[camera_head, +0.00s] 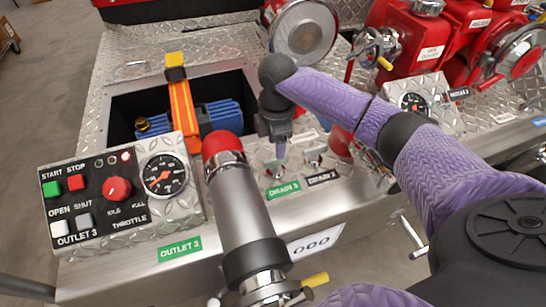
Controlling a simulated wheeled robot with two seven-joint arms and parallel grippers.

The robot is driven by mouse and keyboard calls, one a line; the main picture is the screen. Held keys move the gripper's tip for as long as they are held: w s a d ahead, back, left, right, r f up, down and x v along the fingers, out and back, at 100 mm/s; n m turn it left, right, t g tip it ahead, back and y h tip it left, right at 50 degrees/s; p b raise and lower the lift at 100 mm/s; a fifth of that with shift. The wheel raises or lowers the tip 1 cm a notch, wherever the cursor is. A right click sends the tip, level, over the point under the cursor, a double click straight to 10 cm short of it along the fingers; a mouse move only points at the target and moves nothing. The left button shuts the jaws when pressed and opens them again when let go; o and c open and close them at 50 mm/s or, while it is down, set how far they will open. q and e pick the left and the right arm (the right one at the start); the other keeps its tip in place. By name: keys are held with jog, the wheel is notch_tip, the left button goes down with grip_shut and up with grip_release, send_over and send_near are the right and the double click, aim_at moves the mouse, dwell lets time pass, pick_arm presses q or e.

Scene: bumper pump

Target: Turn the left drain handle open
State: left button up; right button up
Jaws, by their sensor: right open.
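The left drain handle (275,170) is a small metal handle on the diamond-plate panel, above the green drain label (283,192). It is partly hidden by my right gripper, and its turn angle is too small to tell. My right gripper (280,152) comes down from above with its fingers pointing down, just over the left drain handle. It is open; I cannot tell whether its fingers touch the handle. A second drain handle (314,157) sits to the right, above the black drain label (322,178). My left gripper is out of view.
A grey pipe with a red top (238,205) rises in front, left of the drains. A control panel (100,195) with buttons and gauge (163,175) is at left. An open recess behind holds an orange strap (184,112). Red outlet valves (420,45) crowd the right.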

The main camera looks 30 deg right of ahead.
aim_at(276, 163)
notch_tip(276, 163, down, 4)
jog(key=shift+f+b, duration=0.2)
jog(key=shift+b, duration=0.45)
grip_shut()
